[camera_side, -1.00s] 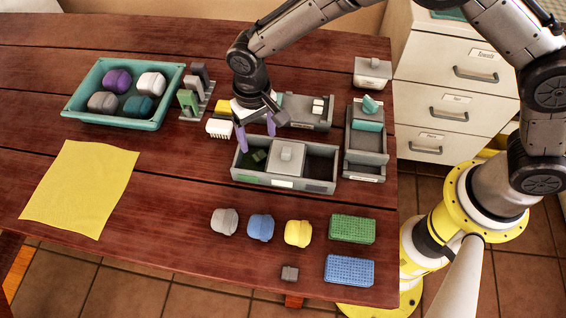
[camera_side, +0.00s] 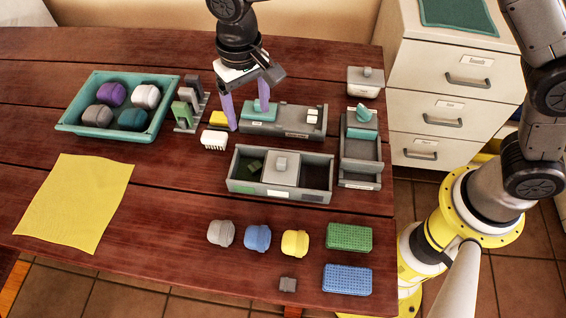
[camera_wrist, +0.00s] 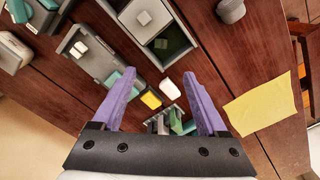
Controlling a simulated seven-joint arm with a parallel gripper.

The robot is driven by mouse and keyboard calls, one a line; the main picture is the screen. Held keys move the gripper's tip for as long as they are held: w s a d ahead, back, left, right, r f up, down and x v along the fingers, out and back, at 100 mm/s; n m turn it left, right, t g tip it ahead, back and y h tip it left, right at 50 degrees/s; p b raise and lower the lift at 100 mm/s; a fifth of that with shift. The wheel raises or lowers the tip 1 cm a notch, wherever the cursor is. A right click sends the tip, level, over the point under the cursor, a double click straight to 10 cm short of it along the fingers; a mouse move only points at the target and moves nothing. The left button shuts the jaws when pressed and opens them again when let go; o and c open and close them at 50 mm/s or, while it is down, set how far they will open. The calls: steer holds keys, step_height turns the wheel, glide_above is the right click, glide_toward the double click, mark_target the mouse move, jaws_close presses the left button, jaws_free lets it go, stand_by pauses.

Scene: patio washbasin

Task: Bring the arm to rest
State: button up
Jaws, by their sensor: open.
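My gripper (camera_side: 247,112) has two purple fingers pointing down. They are spread apart with nothing between them. In the side view it hangs above the back middle of the table, near a teal block (camera_side: 258,111) on a grey tray and a yellow block (camera_side: 219,118). In the wrist view my gripper (camera_wrist: 163,103) is open too, and the yellow block (camera_wrist: 151,99) and a white brush-like piece (camera_wrist: 168,89) show between and beyond the fingers.
A grey divided box (camera_side: 240,184) with a sliding lid stands in front of my gripper. A teal tray (camera_side: 92,128) of bundled cloths is at left, with a slotted rack (camera_side: 190,108) beside it. A yellow cloth (camera_side: 75,203), sponges (camera_side: 349,237) and white drawers (camera_side: 455,105) surround the work.

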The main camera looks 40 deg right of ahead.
steer(key=w+d+r+m+t+y, duration=0.1)
steer(key=d+r+m+t, duration=0.1)
steer(key=d+r, duration=0.9)
steer(key=s+d+r+m+t, duration=0.1)
steer(key=s+d+r+t, duration=0.1)
steer(key=s+d+r, duration=0.5)
steer(key=s+d+t, duration=0.2)
steer(key=s+d, duration=0.6)
steer(key=s, duration=0.1)
steer(key=s+d+f+n+h, duration=0.1)
steer(key=s+d+f+n, duration=0.1)
steer(key=s+f, duration=0.4)
steer(key=s+n, duration=0.1)
steer(key=s, duration=0.1)
steer(key=shift+s+f, duration=0.2)
steer(key=shift+s, duration=0.1)
